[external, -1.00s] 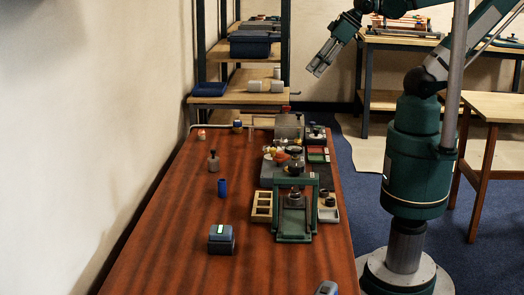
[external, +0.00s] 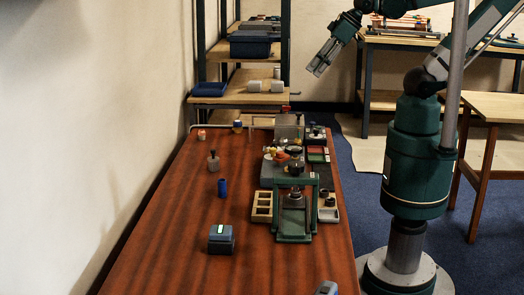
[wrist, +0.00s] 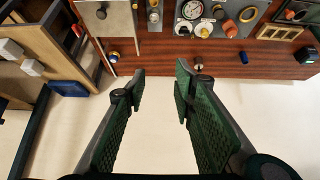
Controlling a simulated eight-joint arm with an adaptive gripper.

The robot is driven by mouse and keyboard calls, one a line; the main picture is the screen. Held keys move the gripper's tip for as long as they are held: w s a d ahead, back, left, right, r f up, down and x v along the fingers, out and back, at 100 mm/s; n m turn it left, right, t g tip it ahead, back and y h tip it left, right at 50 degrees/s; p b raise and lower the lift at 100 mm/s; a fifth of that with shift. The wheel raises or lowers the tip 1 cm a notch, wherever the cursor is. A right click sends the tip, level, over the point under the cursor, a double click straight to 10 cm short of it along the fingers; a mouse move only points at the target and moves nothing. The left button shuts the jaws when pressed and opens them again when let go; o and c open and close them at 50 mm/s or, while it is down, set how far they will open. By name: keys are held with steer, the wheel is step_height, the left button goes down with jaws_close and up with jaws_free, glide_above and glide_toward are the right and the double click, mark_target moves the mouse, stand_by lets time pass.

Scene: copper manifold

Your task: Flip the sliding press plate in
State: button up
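A green press frame (external: 294,212) stands on the bench, with a grey plate (external: 293,223) low inside it. The plate looks to be the sliding press plate, but it is too small to make out clearly. My gripper (external: 316,67) hangs in the air well behind and above the bench, far from the press and touching nothing. In the wrist view my gripper (wrist: 160,85) shows two green fingers apart with nothing between them. I cannot make out the press plate in the wrist view.
Beside the press are a wooden tray (external: 261,206) and a light tray (external: 329,214). A blue cylinder (external: 222,187), a grey knobbed piece (external: 213,162) and a blue-grey block (external: 221,240) stand on the left of the bench. The front left of the bench is clear.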

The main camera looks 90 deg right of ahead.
steer(key=c, duration=0.7)
steer(key=shift+w+a+m+g, duration=0.3)
steer(key=shift+w+a+m, duration=0.2)
steer(key=shift+w+a, duration=0.5)
jaws_close()
steer(key=w+a+f+m+g+y+p, duration=0.1)
steer(key=w+a+f+m+g, duration=0.2)
steer(key=a, duration=0.5)
steer(key=w+a+f+m+g+y+p, duration=0.1)
steer(key=w+a+f+m+y, duration=0.1)
steer(key=w+a+f+m, duration=0.45)
steer(key=a+f+m+g, duration=0.1)
steer(key=a+f, duration=0.3)
steer(key=a, duration=0.4)
steer(key=s+a+f+m+g+p, duration=0.1)
steer(key=a+f+g, duration=0.2)
steer(key=a, duration=0.6)
steer(key=shift+f, duration=1)
steer(key=shift+s+a, duration=0.1)
